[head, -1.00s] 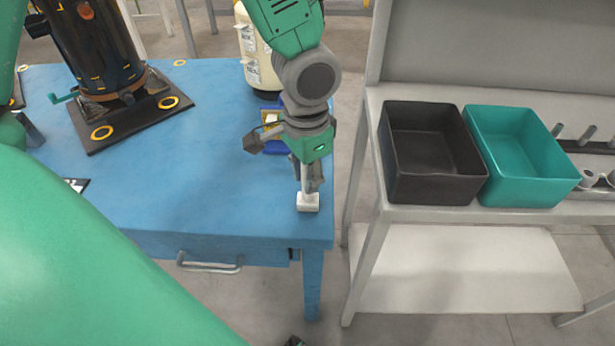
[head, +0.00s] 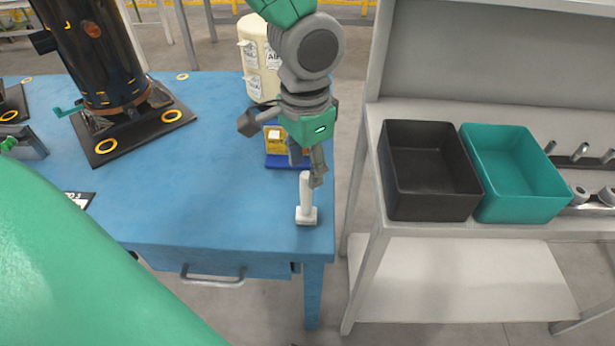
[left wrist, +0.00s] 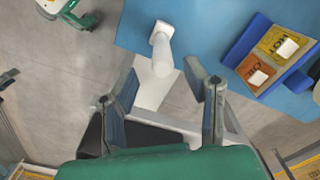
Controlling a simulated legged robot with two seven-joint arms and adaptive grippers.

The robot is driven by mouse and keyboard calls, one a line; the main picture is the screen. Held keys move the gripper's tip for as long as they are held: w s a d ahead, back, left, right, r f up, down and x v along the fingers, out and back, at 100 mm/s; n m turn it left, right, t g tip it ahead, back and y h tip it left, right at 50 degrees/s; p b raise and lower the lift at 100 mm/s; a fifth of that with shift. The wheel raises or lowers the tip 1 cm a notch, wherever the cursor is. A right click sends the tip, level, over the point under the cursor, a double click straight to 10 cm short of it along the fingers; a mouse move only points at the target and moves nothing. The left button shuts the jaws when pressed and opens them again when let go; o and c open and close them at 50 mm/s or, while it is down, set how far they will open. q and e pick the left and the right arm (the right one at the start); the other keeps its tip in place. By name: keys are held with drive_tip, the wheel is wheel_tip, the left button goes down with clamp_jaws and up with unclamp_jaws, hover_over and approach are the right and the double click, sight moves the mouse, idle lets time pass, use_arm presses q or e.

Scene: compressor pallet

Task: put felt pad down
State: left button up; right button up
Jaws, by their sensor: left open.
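The felt pad (head: 306,214) is a small white block with an upright white handle. It stands on the blue table (head: 200,215) near the front right corner. It also shows in the left wrist view (left wrist: 161,45), just beyond the fingertips. My left gripper (head: 308,172) is open and empty, just above and behind the handle's top in the head view. In the left wrist view its two fingers (left wrist: 163,80) are spread apart, with the handle's end close to the gap between them. My right gripper is not in view.
A blue tray (head: 284,161) with yellow and orange sections lies behind the gripper. A cream canister (head: 259,65) and a black compressor (head: 95,50) stand farther back. A black bin (head: 428,170) and a teal bin (head: 515,172) stand on the grey bench to the right.

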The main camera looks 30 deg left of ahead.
use_arm(q)
wheel_tip(320, 180, up, 4)
drive_tip(key=shift+d+r+p, duration=0.1)
drive_tip(key=shift+r+p, duration=0.1)
drive_tip(key=shift+p, duration=0.35)
drive_tip(key=shift+d+r, duration=0.15)
drive_tip(key=shift+r, duration=0.2)
drive_tip(key=shift+a, duration=0.2)
